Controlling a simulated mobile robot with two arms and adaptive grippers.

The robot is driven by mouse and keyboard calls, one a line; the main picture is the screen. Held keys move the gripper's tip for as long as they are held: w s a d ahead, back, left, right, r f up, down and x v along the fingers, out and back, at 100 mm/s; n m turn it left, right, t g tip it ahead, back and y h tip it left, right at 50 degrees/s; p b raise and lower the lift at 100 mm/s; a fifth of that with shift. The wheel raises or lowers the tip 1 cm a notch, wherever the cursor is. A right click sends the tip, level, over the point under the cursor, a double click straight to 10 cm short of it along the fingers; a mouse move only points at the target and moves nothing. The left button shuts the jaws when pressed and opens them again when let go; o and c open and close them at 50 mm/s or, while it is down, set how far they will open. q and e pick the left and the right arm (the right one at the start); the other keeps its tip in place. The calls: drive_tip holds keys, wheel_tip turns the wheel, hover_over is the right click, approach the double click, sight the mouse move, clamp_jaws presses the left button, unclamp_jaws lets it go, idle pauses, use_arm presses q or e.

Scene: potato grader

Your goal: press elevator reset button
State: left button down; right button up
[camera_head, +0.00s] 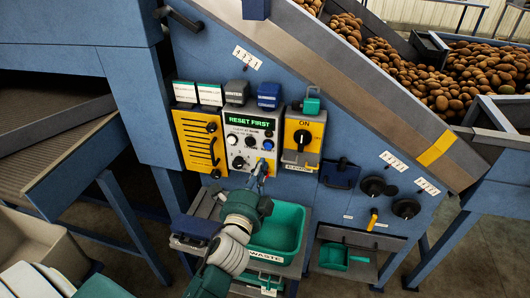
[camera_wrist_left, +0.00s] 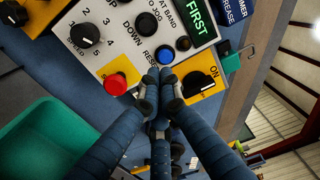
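The control panel (camera_head: 237,141) has a green "RESET FIRST" display (camera_head: 247,121) along its top. A blue button (camera_head: 268,144) sits at its lower right. In the left wrist view the blue button (camera_wrist_left: 166,56) is beside the word "RESET", just beyond my fingertips. My left gripper (camera_head: 262,166) is in front of the panel's lower right corner. In the left wrist view its fingertips (camera_wrist_left: 160,79) are drawn together with nothing seen between them. Whether they touch the panel cannot be told. My right gripper is in neither view.
A red mushroom button (camera_wrist_left: 116,84) on a yellow plate is close beside the fingers. A yellow "ON" rotary switch (camera_head: 302,136) is right of the panel. A yellow slotted plate (camera_head: 202,142) is left. A green waste bin (camera_head: 283,232) lies below the gripper.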

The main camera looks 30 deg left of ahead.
sight(267, 150)
use_arm(q)
drive_tip(key=p+x, duration=0.1)
drive_tip(key=x, duration=0.4)
